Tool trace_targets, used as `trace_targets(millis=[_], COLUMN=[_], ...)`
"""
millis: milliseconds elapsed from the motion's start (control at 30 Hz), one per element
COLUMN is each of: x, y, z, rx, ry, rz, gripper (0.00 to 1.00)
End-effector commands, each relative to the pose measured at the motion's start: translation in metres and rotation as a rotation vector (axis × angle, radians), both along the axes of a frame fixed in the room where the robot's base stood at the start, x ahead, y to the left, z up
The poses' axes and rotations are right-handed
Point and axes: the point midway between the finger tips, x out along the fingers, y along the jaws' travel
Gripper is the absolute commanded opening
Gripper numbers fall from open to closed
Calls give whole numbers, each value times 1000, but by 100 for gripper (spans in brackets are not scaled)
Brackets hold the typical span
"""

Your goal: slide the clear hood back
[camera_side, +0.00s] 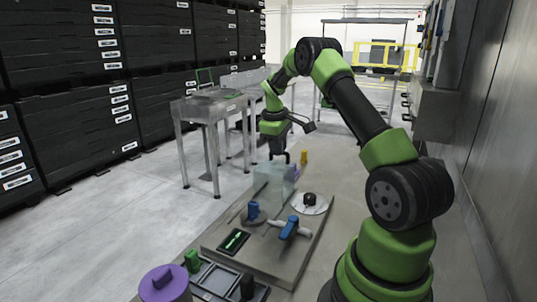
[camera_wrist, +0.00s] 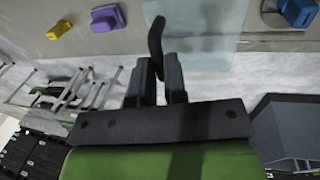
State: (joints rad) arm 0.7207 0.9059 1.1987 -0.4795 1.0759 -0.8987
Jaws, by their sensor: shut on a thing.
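The clear hood (camera_side: 270,188) is a see-through box standing on the far part of the grey panel (camera_side: 212,240) in the side view. In the wrist view it shows as a pale bluish see-through area (camera_wrist: 215,35) beyond the fingers. My gripper (camera_side: 278,152) is at the top of the hood. In the wrist view my gripper (camera_wrist: 163,78) is shut on a dark curved handle (camera_wrist: 155,40), which stands up between the fingers. Where the handle joins the hood is hard to make out.
Nearer on the panel are a blue knob (camera_side: 253,210), a blue-handled valve (camera_side: 290,228), a black knob (camera_side: 309,199) on a pale disc and a green-lit display (camera_side: 234,241). A purple piece (camera_wrist: 107,18) and yellow piece (camera_wrist: 59,29) lie beside the hood. A purple-lidded pot (camera_side: 165,284) stands in front.

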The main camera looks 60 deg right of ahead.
Motion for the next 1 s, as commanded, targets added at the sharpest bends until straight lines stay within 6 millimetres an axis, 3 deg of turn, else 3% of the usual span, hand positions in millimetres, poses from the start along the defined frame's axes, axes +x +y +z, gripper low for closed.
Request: trace_targets(millis=[167,500,533,600,1000], x=[1,1,1,0,1], y=[-14,-18,-18,-18,-15], z=[0,1,1,1,9], rx=[-1,-8,-8,-7,-3], ry=[-8,-9,-9,-9,-7], rz=[1,0,0,0,0], gripper=[0,0,20,36,38])
